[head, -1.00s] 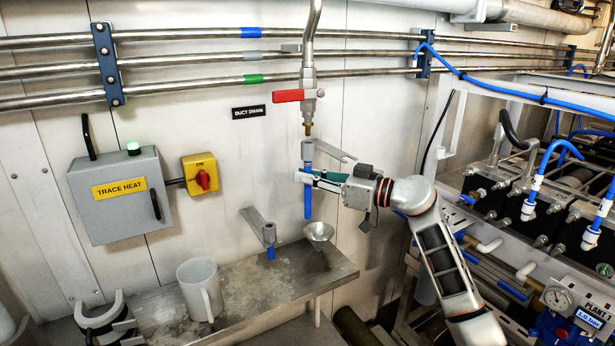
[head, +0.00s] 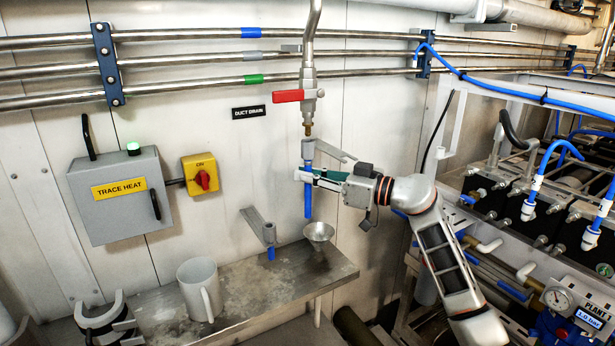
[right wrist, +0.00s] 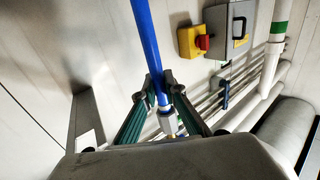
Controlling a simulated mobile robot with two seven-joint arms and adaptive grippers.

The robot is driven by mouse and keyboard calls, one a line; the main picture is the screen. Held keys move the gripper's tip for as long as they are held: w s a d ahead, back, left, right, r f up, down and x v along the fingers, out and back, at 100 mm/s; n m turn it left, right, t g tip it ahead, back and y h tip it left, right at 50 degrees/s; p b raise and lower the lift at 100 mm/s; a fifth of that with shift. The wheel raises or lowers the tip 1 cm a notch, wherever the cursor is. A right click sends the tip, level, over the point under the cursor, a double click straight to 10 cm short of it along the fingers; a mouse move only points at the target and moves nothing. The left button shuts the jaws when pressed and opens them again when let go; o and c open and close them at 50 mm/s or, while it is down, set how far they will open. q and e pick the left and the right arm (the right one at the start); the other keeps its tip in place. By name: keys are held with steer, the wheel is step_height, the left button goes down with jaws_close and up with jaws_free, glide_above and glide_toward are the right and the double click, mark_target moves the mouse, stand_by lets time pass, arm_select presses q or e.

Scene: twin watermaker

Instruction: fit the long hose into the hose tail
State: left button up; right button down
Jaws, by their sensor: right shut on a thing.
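The long blue hose (head: 308,205) hangs upright against the white wall. My right gripper (head: 308,175) is shut on it, and the fingers also show around it in the right wrist view (right wrist: 164,90). In the right wrist view the hose (right wrist: 145,35) runs between the fingers. My left gripper is not in view.
A second bracket (head: 258,226) with a short blue piece (head: 271,253) is left of the hose. A small funnel (head: 319,232) and a grey mug (head: 200,290) stand at the shelf (head: 250,300). Pipework and blue hoses crowd the right side.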

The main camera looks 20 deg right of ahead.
mark_target(308, 162)
steer(key=shift+r, duration=1.7)
steer(key=c, duration=2)
jaws_free()
steer(key=shift+s+d+f, duration=0.1)
steer(key=shift+s+d, duration=0.15)
steer(key=shift+d, duration=0.05)
steer(key=v, duration=1.1)
steer(key=shift+s, duration=0.1)
